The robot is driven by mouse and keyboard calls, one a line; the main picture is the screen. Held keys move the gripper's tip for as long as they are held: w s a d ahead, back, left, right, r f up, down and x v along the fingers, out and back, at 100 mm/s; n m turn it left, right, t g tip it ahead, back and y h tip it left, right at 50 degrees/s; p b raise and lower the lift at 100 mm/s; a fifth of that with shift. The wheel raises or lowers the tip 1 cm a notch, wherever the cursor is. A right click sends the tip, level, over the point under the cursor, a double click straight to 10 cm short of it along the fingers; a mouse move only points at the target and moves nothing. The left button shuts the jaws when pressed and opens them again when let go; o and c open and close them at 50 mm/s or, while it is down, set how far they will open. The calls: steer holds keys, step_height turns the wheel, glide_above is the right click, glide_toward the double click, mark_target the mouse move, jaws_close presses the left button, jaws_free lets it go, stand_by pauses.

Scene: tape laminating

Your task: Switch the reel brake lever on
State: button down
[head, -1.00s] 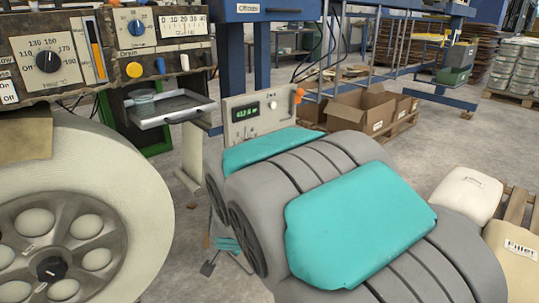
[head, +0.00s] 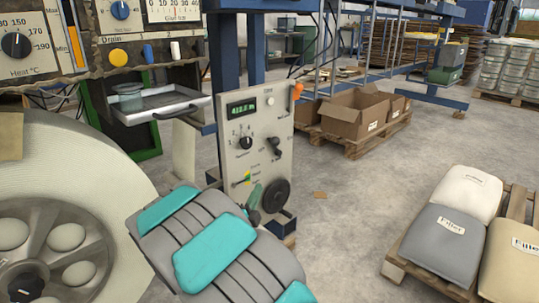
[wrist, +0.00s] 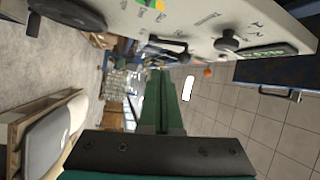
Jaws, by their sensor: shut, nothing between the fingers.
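A beige control panel (head: 262,115) stands ahead with a green display, and its small labels are too blurred to read. It carries a black lever switch (head: 275,147), a selector knob (head: 245,142), a small lever on a green-yellow scale (head: 241,181) and an orange-tipped handle (head: 297,90) at the top right. I cannot tell from the labels which is the reel brake lever. The black lever also shows in the wrist view (wrist: 168,46). My gripper (wrist: 161,80), with green fingers, is shut and empty. It is beside the panel face, apart from the black lever.
A black round wheel (head: 275,195) sits low on the panel. A large pale roll (head: 75,160) stands at left, below a heater console (head: 130,55). Cardboard boxes (head: 355,115) lie on a pallet behind. Filler sacks (head: 445,240) are at right.

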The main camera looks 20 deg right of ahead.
mark_target(277, 140)
steer(key=shift+s+a+r+m+t+h, duration=0.15)
steer(key=shift+s+r+m+t+h, duration=0.1)
steer(key=shift+r+t+h, duration=0.25)
steer(key=shift+s+a+r+m+t+h, duration=0.1)
steer(key=shift+s+r+m+t+h, duration=0.15)
steer(key=shift+r+h, duration=0.4)
steer(key=shift+w+f, duration=0.1)
steer(key=shift+x, duration=6.95)
steer(key=shift+w+d+r+m+g+y+b, duration=0.15)
steer(key=shift+d+r+m+g+y+b, duration=0.2)
steer(key=shift+r+g, duration=0.3)
steer(key=shift+w+d+r+m+g+y+b, duration=0.15)
steer(key=shift+d+r+m+g+y, duration=0.15)
steer(key=shift+d+r+m+g, duration=0.25)
steer(key=w+d+r+m+g+y+p, duration=0.2)
steer(key=w+d+g+y+p, duration=0.1)
steer(key=d+p, duration=0.6)
steer(key=shift+r+m+g+y+p, duration=0.25)
steer(key=shift+g+y+p, duration=0.4)
steer(key=shift+y+p, duration=0.7)
steer(key=shift+w+d+f+h, duration=0.1)
steer(key=shift+w+h, duration=0.05)
steer(key=shift+h, duration=0.1)
